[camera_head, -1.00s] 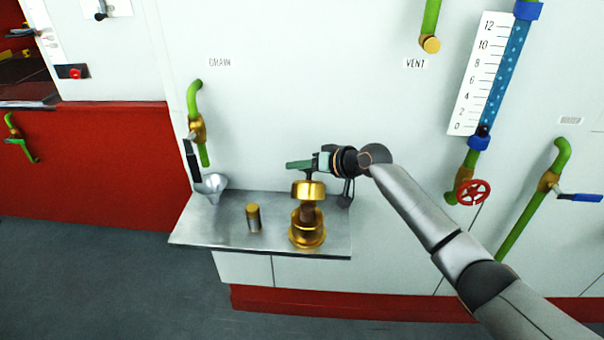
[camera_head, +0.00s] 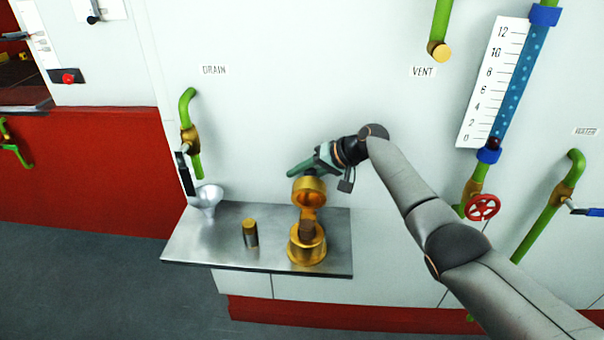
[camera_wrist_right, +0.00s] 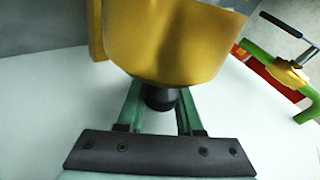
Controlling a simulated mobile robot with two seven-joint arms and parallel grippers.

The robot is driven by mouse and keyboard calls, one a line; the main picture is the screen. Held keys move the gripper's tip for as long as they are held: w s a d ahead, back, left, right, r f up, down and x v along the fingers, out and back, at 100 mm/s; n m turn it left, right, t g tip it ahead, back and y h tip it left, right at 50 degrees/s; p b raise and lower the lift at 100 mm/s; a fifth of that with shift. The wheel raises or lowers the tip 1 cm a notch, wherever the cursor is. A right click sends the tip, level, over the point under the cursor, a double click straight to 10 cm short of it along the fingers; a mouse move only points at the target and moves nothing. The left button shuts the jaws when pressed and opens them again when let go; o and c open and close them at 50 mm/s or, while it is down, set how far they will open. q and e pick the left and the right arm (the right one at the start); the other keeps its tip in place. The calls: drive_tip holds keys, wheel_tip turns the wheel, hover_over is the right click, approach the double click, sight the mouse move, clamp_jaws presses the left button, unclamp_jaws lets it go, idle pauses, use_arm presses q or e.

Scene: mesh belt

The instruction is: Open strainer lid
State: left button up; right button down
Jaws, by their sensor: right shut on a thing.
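The brass strainer body (camera_head: 307,250) stands on a steel shelf. Its brass lid (camera_head: 309,190) is above the body, tipped up, with its hollow side partly showing and a brass piece linking down to the body. My right gripper (camera_head: 308,170) is at the top of the lid, with its green fingers shut on the lid's dark knob. In the right wrist view, the knob (camera_wrist_right: 160,97) sits between the fingers (camera_wrist_right: 160,104) and the gold lid (camera_wrist_right: 175,40) fills the upper middle. My left gripper is not in view.
The steel shelf (camera_head: 225,240) also holds a small brass-topped cylinder (camera_head: 250,234) left of the strainer and a silver funnel (camera_head: 207,198) below the green drain pipe (camera_head: 188,108). A red handwheel (camera_head: 482,207) and gauge (camera_head: 492,85) are on the right wall.

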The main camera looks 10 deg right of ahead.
drive_tip(key=shift+s+d+f, duration=0.1)
drive_tip(key=shift+s+f, duration=0.15)
drive_tip(key=shift+f, duration=0.7)
drive_tip(key=c, duration=0.9)
unclamp_jaws()
drive_tip(key=o, duration=0.3)
drive_tip(key=shift+w+r, duration=0.15)
drive_tip(key=shift+r, duration=0.05)
drive_tip(key=shift+o, duration=0.2)
drive_tip(key=shift+r, duration=0.1)
drive_tip(key=shift+r, duration=0.1)
drive_tip(key=v, duration=1.2)
drive_tip(key=shift+r, duration=0.1)
drive_tip(key=shift+d, duration=0.1)
